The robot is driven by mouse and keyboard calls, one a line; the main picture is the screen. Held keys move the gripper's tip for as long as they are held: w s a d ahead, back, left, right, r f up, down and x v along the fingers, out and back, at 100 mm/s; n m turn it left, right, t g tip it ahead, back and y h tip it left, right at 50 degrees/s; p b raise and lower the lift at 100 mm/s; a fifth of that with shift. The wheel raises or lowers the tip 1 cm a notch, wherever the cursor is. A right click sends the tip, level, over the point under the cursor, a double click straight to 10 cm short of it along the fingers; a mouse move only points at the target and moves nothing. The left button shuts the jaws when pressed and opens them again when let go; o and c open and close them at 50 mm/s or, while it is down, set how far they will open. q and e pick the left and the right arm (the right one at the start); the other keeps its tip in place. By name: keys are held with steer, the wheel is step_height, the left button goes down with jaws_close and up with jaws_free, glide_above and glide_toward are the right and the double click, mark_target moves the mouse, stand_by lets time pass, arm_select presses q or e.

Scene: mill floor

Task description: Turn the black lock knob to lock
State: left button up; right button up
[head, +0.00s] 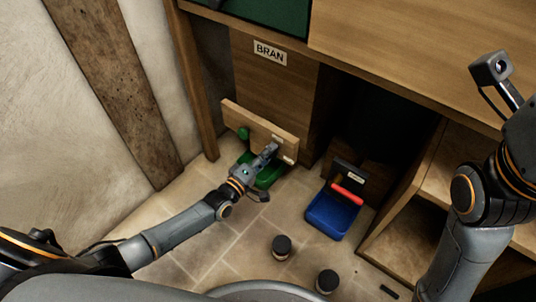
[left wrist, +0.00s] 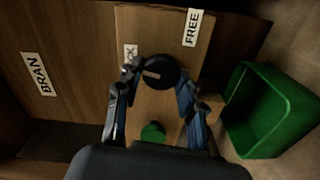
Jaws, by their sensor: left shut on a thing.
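The black lock knob (left wrist: 165,70) is round and carries a short pale mark, which points left in the left wrist view. It sits on a wooden board (head: 238,116) between a FREE label (left wrist: 193,27) and a partly covered label ending in "CK" (left wrist: 131,54). My left gripper (head: 269,152) reaches the board's right part and hides the knob in the head view. In the left wrist view its fingers (left wrist: 152,92) are closed on the knob from both sides. My right arm shows at the right, but its fingers are out of view.
A green knob (head: 243,133) is on the same board, below the BRAN label (head: 270,53). A green open bin (left wrist: 235,118) is close to the board. A blue bin (head: 327,222) with a red bar, and two dark-topped cylinders (head: 282,246) (head: 327,281), stand on the tiled floor.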

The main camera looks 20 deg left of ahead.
arm_select(q)
steer(key=shift+n, duration=1.1)
steer(key=o, duration=1.1)
steer(key=shift+o, duration=0.2)
steer(key=shift+s+f, duration=0.1)
steer(key=v, duration=1.2)
